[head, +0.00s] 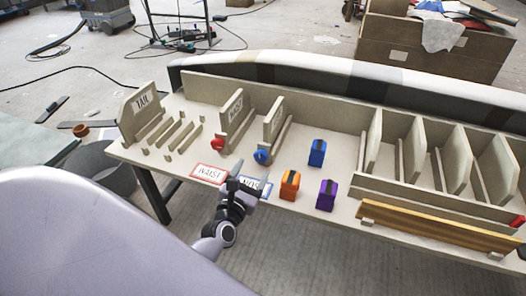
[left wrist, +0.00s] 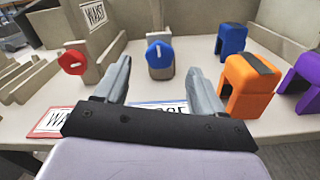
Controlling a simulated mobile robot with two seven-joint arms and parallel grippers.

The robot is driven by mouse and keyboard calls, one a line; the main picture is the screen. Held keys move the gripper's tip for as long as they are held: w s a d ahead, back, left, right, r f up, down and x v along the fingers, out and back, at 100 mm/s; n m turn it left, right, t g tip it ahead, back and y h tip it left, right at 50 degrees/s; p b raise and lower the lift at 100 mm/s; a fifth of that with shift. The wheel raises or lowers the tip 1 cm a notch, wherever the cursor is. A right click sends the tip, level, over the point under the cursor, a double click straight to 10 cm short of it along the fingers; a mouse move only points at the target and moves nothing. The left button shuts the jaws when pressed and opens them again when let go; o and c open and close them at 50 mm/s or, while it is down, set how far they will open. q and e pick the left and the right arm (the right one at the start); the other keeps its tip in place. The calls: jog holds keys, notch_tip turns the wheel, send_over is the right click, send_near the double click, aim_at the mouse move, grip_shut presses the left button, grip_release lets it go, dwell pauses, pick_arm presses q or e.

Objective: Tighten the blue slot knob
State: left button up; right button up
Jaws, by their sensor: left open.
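The blue slot knob (head: 262,156) sits at the front end of a slot on the bench, below an upright board. In the left wrist view the blue knob (left wrist: 160,56) has a white line on its face and lies straight ahead, between and beyond the fingers. My left gripper (head: 246,180) is open and empty, in front of the blue knob and apart from it. Its two fingers also show in the left wrist view (left wrist: 157,85). A red knob (head: 217,144) sits on the slot to the left. My right gripper is not in view.
A red-edged WAIST card (head: 209,174) and a blue-edged card (head: 262,188) lie at the front edge. Blue (head: 317,152), orange (head: 290,184) and purple (head: 326,194) blocks stand to the right. Divider boards (head: 412,146) and a wooden bar (head: 430,223) are farther right.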

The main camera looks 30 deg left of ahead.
aim_at(260, 158)
pick_arm(q)
jog(key=shift+b+x, duration=0.7)
jog(key=shift+x, duration=2.65)
jog(key=c, duration=1)
